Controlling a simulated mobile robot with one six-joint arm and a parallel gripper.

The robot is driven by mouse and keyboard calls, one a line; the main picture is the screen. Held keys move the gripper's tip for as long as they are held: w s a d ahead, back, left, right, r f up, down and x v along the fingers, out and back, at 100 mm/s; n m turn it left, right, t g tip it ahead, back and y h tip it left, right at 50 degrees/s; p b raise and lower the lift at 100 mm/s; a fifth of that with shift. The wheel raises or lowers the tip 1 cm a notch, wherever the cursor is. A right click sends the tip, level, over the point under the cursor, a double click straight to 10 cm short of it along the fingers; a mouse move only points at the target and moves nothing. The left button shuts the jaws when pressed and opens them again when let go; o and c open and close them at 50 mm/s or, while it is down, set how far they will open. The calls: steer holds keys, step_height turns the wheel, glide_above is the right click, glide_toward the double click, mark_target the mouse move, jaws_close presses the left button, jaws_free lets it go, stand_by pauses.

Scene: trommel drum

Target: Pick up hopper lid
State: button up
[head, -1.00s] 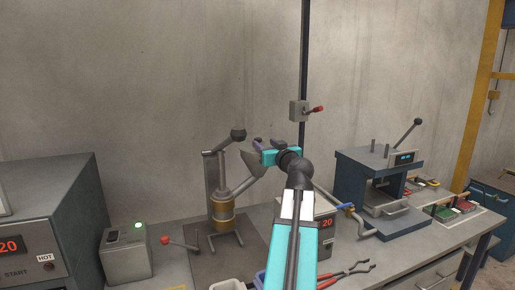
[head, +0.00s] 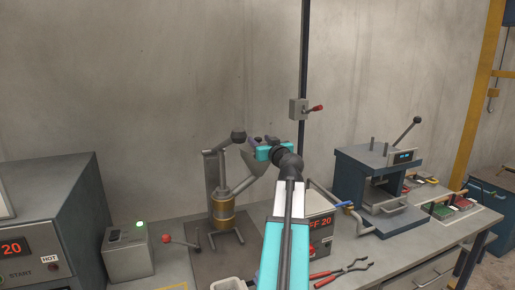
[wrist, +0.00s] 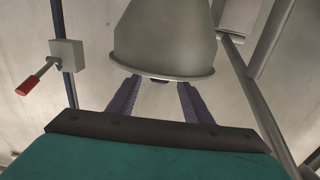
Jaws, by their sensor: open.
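The grey cone-shaped hopper (head: 254,162) sits at the end of a slanted tube on the brass-banded drum stand (head: 223,208). In the wrist view the hopper (wrist: 165,45) fills the upper middle, its wide rim towards my fingers. I cannot make out a separate lid; a tiny detail shows at the rim between the fingertips, too small to identify. My gripper (head: 264,140) is at the hopper's rim. In the wrist view my gripper (wrist: 157,85) has its two dark purple fingers apart, tips close to the rim; contact cannot be told. Nothing is visibly held.
A wall switch with a red handle (head: 300,108) is to the right. A box with a red display (head: 320,228), red tongs (head: 340,272) and a blue press (head: 375,180) occupy the bench's right side.

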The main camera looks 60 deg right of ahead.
jaws_close()
steer(key=shift+r, duration=0.15)
step_height(320, 180, up, 10)
steer(key=b, duration=0.2)
stand_by(0.7)
stand_by(0.5)
